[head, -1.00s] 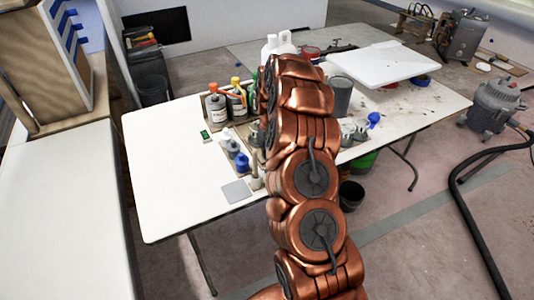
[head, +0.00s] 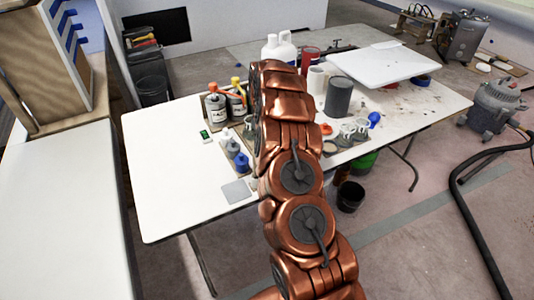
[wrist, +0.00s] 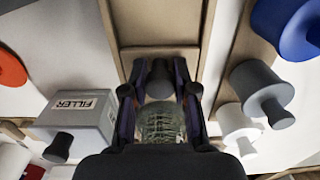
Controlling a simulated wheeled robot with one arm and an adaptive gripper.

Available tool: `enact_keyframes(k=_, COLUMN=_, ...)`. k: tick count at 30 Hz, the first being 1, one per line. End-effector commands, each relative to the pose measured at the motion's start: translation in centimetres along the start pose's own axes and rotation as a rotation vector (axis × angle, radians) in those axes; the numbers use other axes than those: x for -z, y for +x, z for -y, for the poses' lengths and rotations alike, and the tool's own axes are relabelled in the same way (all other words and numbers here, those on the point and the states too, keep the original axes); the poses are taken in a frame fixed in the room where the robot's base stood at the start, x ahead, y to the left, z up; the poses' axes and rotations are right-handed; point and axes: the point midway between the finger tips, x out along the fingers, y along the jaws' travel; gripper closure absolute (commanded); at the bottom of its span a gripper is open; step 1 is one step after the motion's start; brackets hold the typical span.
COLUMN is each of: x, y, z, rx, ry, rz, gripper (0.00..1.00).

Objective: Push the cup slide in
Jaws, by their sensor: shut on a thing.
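In the wrist view my gripper (wrist: 160,88) is shut on a dark grey knob (wrist: 160,78). A clear ribbed cup (wrist: 160,124) shows between the fingers, nearer my palm. A tan wooden piece with raised edges (wrist: 158,22) lies just beyond the fingertips, with a crossbar close to them. It looks like the cup slide, but I cannot tell whether the knob is fixed to it. In the head view my copper arm hides the gripper and the slide.
A grey filler tin (wrist: 82,118) stands left of my fingers. A grey knobbed piece (wrist: 262,88), a white one (wrist: 238,125) and a blue one (wrist: 288,25) stand right. In the head view, bottles (head: 226,104), a dark grey canister (head: 338,96) and glass cups (head: 352,130) flank my arm.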

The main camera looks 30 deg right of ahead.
Motion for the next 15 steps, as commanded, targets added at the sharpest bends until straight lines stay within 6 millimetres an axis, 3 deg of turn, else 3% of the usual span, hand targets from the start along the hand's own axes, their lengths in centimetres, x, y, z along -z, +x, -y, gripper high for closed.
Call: enact_keyframes(k=15, x=2.5, y=0.0, z=-0.2, rx=-0.003, ry=0.002, rz=-0.002, gripper=0.92)
